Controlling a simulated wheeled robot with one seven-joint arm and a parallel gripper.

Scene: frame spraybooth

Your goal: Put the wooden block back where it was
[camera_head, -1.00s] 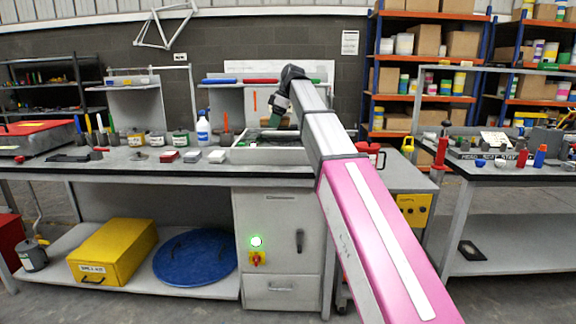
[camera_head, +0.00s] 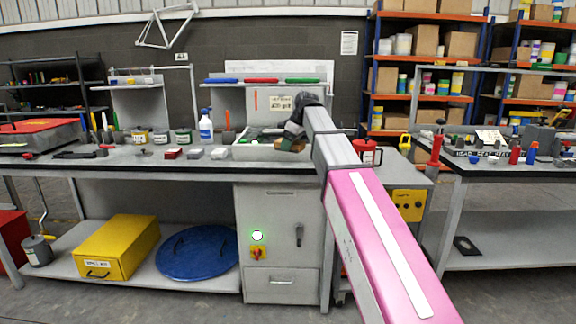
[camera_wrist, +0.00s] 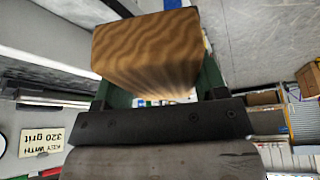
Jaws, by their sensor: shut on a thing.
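The wooden block (camera_wrist: 148,55) fills the upper middle of the wrist view, brown with a wavy grain. My gripper (camera_wrist: 155,85) is shut on it, with green fingers on either side of the block. In the head view my gripper (camera_head: 290,141) is over the grey tray on the back bench, and the block (camera_head: 293,147) shows there only as a small brown patch. The grey tray (camera_head: 258,153) lies on the bench top below it. A sign reading "320 grit, key with" (camera_wrist: 41,142) shows upside down in the wrist view.
The bench (camera_head: 110,164) holds a blue-and-white spray bottle (camera_head: 206,126), several tins and small sanding blocks (camera_head: 219,153) left of the tray. A red can (camera_head: 367,152) stands to the right of my arm. A second bench (camera_head: 500,167) is at the right.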

